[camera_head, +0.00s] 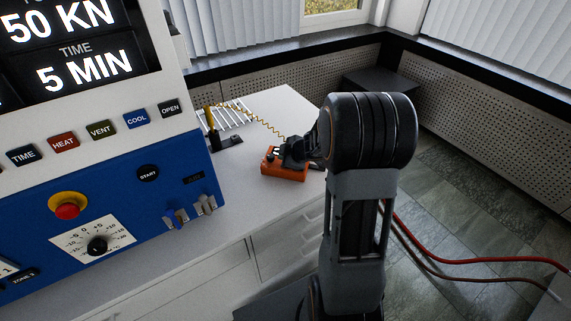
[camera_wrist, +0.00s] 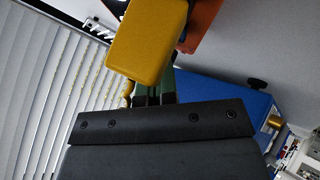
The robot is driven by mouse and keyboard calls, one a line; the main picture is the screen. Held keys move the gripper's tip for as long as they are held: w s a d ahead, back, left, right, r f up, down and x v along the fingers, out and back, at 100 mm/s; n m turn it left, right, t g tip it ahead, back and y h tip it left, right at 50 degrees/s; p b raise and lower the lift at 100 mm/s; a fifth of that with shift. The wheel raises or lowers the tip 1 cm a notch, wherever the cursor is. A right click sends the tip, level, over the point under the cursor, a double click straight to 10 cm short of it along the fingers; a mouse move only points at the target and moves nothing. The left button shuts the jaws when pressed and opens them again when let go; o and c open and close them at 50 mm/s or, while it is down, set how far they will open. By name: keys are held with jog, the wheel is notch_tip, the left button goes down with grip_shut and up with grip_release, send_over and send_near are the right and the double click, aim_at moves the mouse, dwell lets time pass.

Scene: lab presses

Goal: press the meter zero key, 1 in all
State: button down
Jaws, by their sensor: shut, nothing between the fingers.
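The orange meter (camera_head: 285,171) sits on the white counter, with a coiled yellow cord running from it to the left. My gripper (camera_head: 291,155) is shut and empty, low over the meter, and it hides much of the meter's top. In the wrist view, my gripper's fingers (camera_wrist: 154,92) are together, and their tips are hidden behind a yellow block (camera_wrist: 148,40). I cannot tell what part this block is. An orange surface of the meter (camera_wrist: 203,22) shows beside it. The zero key cannot be made out, and I cannot tell whether the fingers touch it.
The blue and white press (camera_head: 100,185) with its keys, knob and red button stands at left. A yellow probe (camera_head: 209,117) stands upright beside a white rack (camera_head: 232,115). The counter (camera_head: 235,185) is bare between press and meter.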

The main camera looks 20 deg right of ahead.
jog(key=shift+f, duration=0.15)
jog(key=shift+f, duration=0.3)
jog(key=shift+f, duration=0.1)
dwell(0.5)
jog(key=shift+s+a+f+b, duration=0.1)
jog(key=shift+s+f+b, duration=0.15)
jog(key=shift+f+b, duration=0.4)
dwell(0.6)
jog(key=shift+r, duration=0.1)
jog(key=shift+w+d+r+p, duration=0.1)
jog(key=shift+w+r+p, duration=0.05)
jog(key=shift+r+p, duration=0.4)
jog(key=shift+w+d+r+p, duration=0.15)
jog(key=shift+r+p, duration=0.15)
jog(key=shift+p, duration=0.4)
jog(key=shift+a, duration=0.1)
jog(key=shift+r, duration=0.15)
